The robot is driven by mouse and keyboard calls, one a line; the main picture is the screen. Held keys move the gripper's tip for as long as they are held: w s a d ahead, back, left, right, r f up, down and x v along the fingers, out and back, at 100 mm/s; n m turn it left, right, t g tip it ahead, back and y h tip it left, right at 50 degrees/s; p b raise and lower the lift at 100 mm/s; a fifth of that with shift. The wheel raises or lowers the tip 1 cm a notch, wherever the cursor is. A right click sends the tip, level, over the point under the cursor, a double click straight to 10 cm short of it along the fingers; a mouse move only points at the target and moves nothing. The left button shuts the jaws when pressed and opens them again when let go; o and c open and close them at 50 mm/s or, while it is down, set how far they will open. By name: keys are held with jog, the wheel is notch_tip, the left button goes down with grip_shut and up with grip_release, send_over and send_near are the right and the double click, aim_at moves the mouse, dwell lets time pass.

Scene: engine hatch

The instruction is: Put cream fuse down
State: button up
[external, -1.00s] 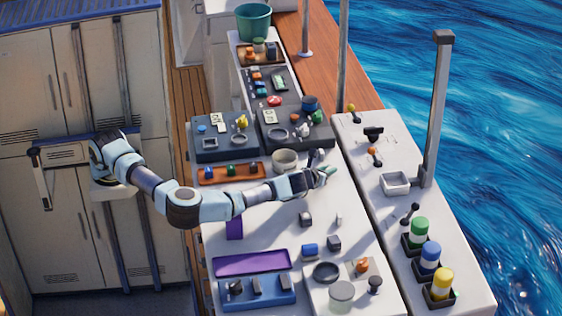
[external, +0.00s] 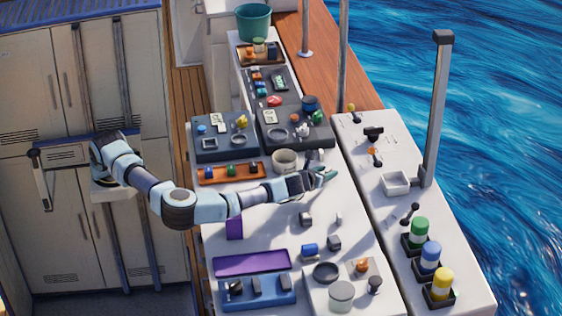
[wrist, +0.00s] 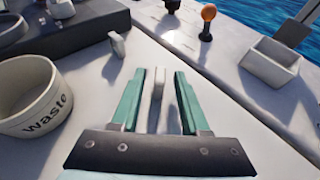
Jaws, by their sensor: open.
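A small cream upright piece, which looks like the cream fuse (wrist: 158,83), stands between my fingers in the wrist view, with a gap on each side. My gripper (wrist: 159,77) has two teal fingers, apart and open around it. In the external view my gripper (external: 328,177) is low over the white counter, right of the waste bowl. I cannot make out the fuse between the fingers there. Whether its foot rests on the counter is hard to tell.
The cream "waste" bowl (wrist: 32,95) stands left of my gripper. Another small pale piece (wrist: 117,44) stands ahead, near the dark panel (wrist: 70,32). A white open box (wrist: 270,62) and an orange-knobbed lever (wrist: 207,20) are across a seam to the right.

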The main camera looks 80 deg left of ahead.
jog(key=b+v, duration=0.2)
jog(key=v, duration=0.8)
jog(key=shift+f, duration=0.1)
